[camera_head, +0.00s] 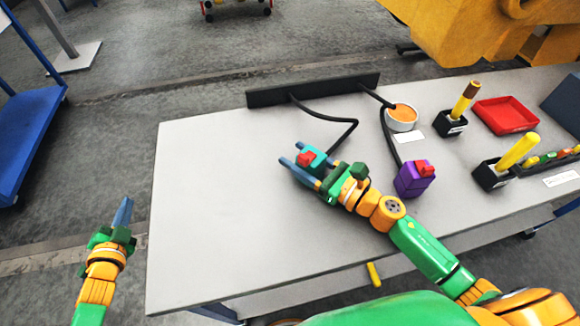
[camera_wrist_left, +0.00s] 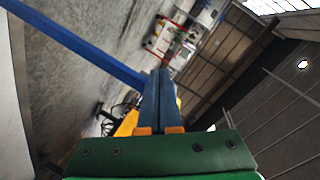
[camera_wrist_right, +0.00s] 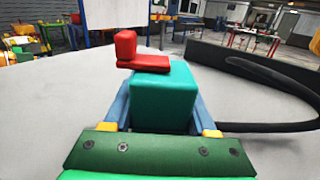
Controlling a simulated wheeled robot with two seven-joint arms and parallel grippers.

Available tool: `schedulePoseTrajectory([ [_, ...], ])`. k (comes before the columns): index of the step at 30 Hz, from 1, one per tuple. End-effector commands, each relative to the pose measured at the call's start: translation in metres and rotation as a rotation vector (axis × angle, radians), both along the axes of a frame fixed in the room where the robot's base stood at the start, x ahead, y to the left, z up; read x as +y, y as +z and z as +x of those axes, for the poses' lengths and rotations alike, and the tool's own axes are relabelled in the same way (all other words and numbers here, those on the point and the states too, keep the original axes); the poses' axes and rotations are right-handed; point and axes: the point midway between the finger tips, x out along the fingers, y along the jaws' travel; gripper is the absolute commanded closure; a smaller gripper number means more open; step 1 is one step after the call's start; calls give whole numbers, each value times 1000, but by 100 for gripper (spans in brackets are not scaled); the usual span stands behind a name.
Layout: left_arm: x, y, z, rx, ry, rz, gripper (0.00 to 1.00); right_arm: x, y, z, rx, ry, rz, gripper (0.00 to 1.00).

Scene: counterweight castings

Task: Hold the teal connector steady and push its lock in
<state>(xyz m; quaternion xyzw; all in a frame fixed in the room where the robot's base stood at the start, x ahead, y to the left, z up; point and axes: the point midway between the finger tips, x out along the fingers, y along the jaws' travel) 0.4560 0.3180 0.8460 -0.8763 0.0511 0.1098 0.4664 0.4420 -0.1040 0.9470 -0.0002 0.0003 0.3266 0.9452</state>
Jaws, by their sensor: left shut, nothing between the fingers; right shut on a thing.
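The teal connector (camera_head: 315,158) lies on the grey table with its red lock (camera_head: 305,158) on top. A black cable runs from it to the black bar at the back. My right gripper (camera_head: 303,170) is shut on the teal connector, its blue fingers on either side of the body. In the right wrist view the teal body (camera_wrist_right: 163,95) sits between the fingers, and the red lock (camera_wrist_right: 128,50) stands up and juts out to the left. My left gripper (camera_head: 123,212) is shut and empty, left of the table's edge, away from the connector.
A purple connector (camera_head: 413,182) with a red lock stands right of my right gripper. A black bar (camera_head: 315,90), a white cup with orange contents (camera_head: 401,115), yellow-handled tools in black holders (camera_head: 493,175) and a red tray (camera_head: 505,115) lie beyond. The table's left part is clear.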

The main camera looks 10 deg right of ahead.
Motion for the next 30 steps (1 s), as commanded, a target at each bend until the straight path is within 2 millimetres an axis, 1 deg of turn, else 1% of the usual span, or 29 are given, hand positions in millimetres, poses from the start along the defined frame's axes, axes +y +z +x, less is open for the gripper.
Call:
schedulePoseTrajectory([
  [1,-11,39,11,-95,-70,63,100,0,0,0,0,0,0,100],
  [2,-20,64,16,-158,-119,107,100,0,0,0,0,0,0,100],
  [3,-34,97,20,-241,-184,164,100,0,0,0,0,0,0,100],
  [5,-65,141,16,-359,-300,261,100,0,0,0,0,0,0,100],
  [6,-95,158,5,-414,-394,326,100,0,0,0,0,0,0,100],
  [7,-119,160,-8,-433,-467,367,100,0,0,0,0,0,0,100],
  [8,-142,157,-22,-438,-534,394,100,0,0,0,0,0,0,100],
  [9,-169,152,-42,-441,-612,421,100,0,0,0,1,0,-1,100],
  [11,-203,146,-72,-445,-715,443,100,0,0,0,1,0,-1,100],
  [12,-222,145,-91,-450,-773,452,100,0,0,0,1,0,-1,100],
  [15,-255,146,-131,-465,-882,454,100,0,0,0,1,0,-1,100],
  [18,-272,150,-155,-479,-940,449,100,0,0,0,0,0,0,100],
  [21,-278,152,-164,-485,-962,445,100,0,0,0,0,0,0,100],
  [30,-279,152,-163,-486,-960,446,100,0,0,0,0,0,0,100],
])
